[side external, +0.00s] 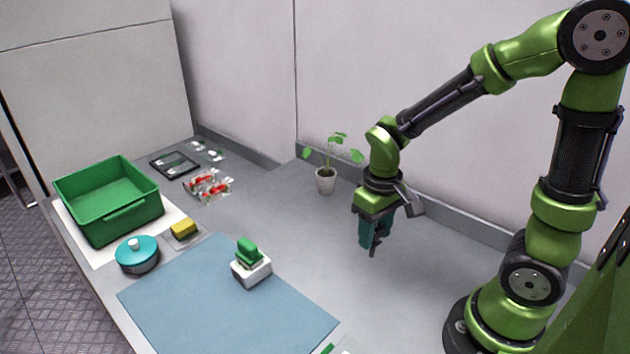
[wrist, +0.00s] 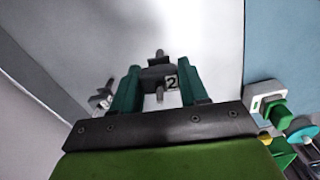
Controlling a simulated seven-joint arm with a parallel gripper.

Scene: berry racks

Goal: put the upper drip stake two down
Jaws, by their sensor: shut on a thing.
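My gripper (side external: 374,240) is over the bare grey counter, right of the blue mat, with its teal fingers pointing down. In the wrist view my gripper (wrist: 158,85) is shut on a dark grey drip stake (wrist: 152,73) with a white tag marked "2". A grey rod of the stake sticks out on either side of its dark body. In the side view the dark stake (side external: 374,250) shows below the fingers, above the counter.
A potted plant (side external: 325,180) stands left of my gripper. A white block with a green top (side external: 252,268) sits on the blue mat (side external: 200,310). A green crate (side external: 108,198), teal-lidded pot (side external: 138,254), yellow sponge (side external: 184,229) and red berry packs (side external: 208,186) are further left.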

